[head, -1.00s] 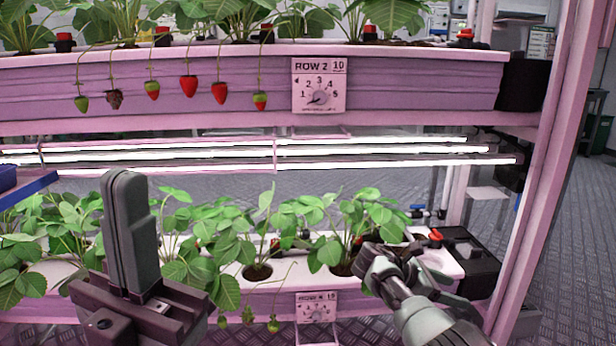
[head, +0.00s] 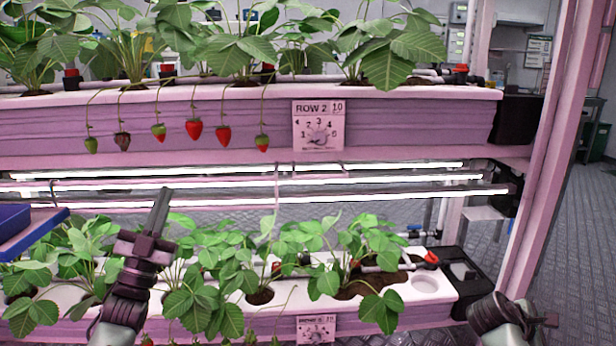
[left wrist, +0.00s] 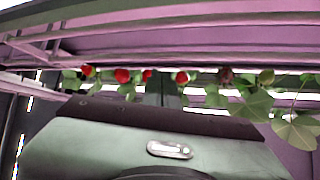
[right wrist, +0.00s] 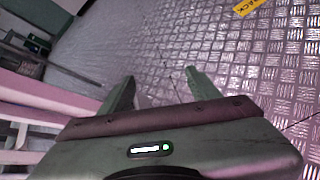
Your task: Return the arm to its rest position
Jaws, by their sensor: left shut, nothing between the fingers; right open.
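My left gripper (head: 163,200) is shut and empty, its fingers pointing up in front of the lower rack's plants. In the left wrist view its closed fingers (left wrist: 161,92) show in front of leaves and red berries (left wrist: 122,75). My right gripper (head: 545,320) is at the lower right of the head view, beside the end of the lower rack. Its fingers there are hard to make out. In the right wrist view its two fingers (right wrist: 162,90) stand apart with only the floor behind them.
The upper rack (head: 220,118) carries several hanging berries (head: 194,128) and a ROW 2 sign (head: 318,126). The lower rack's trough (head: 405,295) holds leafy plants. A blue tray (head: 35,238) is at the left edge. A pink post (head: 555,150) rises at right, with open floor (head: 585,250) beyond it.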

